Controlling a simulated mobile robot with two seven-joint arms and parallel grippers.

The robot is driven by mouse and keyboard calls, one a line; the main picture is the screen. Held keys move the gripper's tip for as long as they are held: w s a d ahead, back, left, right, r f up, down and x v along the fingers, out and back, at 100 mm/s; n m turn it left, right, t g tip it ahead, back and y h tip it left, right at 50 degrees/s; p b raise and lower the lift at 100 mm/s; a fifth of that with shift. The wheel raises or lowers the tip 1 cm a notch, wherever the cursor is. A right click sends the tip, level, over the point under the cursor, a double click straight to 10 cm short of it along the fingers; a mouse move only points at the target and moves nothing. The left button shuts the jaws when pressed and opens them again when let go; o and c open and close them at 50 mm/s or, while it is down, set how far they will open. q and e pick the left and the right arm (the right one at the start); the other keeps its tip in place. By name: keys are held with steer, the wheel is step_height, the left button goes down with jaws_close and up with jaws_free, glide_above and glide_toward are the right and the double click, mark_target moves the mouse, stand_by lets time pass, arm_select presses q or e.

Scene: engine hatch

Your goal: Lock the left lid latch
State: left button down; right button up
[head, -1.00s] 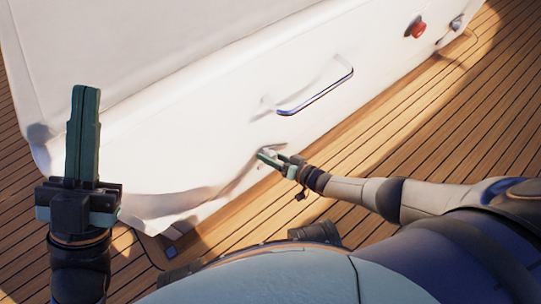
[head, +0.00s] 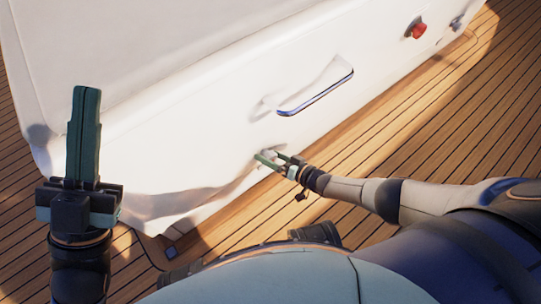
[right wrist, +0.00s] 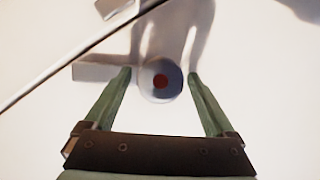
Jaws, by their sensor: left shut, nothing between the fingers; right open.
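In the head view my right gripper (head: 272,158) is at the wall. My left gripper (head: 84,90) is shut and empty, pointing up at the far left, away from the latch.
The white hatch (head: 190,130) fills the upper middle. A bar handle (head: 316,95) stands out above and right of the latch. A red button (head: 418,29) and a grey fitting (head: 457,22) are farther right. Wooden deck (head: 410,130) lies below the wall.

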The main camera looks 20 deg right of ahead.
arm_select(q)
step_height(320, 180, up, 7)
steer(key=p, duration=0.6)
steer(key=shift+s+a+n, duration=0.15)
steer(key=shift+a+n, duration=0.15)
steer(key=shift+a, duration=0.15)
arm_select(e)
steer(key=v, duration=1.2)
steer(key=shift+s, duration=0.2)
arm_select(q)
steer(key=shift+f, duration=0.1)
arm_select(e)
steer(key=shift+d+r, duration=0.1)
steer(key=shift+d, duration=0.05)
